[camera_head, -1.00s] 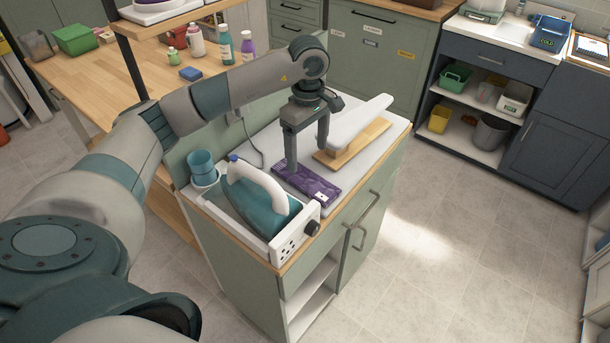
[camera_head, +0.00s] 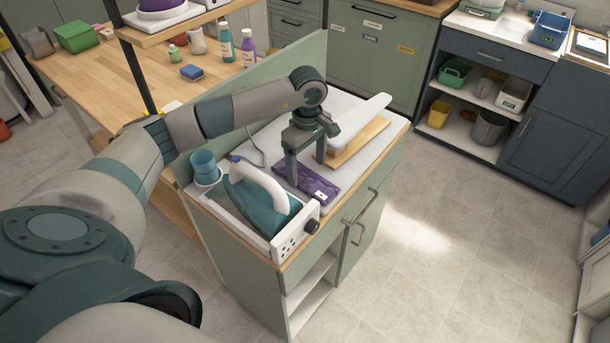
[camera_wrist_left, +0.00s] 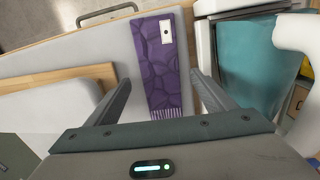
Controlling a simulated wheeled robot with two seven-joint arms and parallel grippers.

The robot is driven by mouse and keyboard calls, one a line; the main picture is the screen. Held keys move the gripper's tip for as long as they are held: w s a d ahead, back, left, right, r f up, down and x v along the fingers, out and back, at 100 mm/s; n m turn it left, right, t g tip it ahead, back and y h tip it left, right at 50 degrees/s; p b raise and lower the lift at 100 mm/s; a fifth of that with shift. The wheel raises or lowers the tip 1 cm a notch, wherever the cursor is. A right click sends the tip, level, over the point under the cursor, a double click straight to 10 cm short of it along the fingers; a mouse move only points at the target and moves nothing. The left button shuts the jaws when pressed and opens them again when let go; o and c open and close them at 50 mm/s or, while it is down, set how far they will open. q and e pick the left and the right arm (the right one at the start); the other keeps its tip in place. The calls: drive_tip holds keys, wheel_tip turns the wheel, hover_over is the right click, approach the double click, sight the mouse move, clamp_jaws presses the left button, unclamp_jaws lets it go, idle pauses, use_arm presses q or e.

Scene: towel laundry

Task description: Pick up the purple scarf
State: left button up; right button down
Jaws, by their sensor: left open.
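The purple scarf (camera_head: 317,183) lies flat and folded on the light top of the green cabinet, between the iron and a small white pressing board. In the left wrist view the scarf (camera_wrist_left: 160,65) shows a crackled pattern, a white tag at its far end and a fringe at its near end. My left gripper (camera_head: 306,173) is open above the scarf, fingers pointing down. In the left wrist view the fringed end lies between the two fingers of my left gripper (camera_wrist_left: 163,82), and they do not close on it. My right gripper is not in view.
A teal iron (camera_head: 260,203) in a white holder stands close to the scarf on the near left. A white board on a wooden base (camera_head: 355,147) stands close on the other side. Teal cups (camera_head: 204,166) stand at the cabinet's left corner.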

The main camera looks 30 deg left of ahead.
sight(307, 178)
use_arm(q)
drive_tip(key=shift+f+p, duration=0.65)
drive_tip(key=shift+f, duration=0.9)
drive_tip(key=c, duration=1.2)
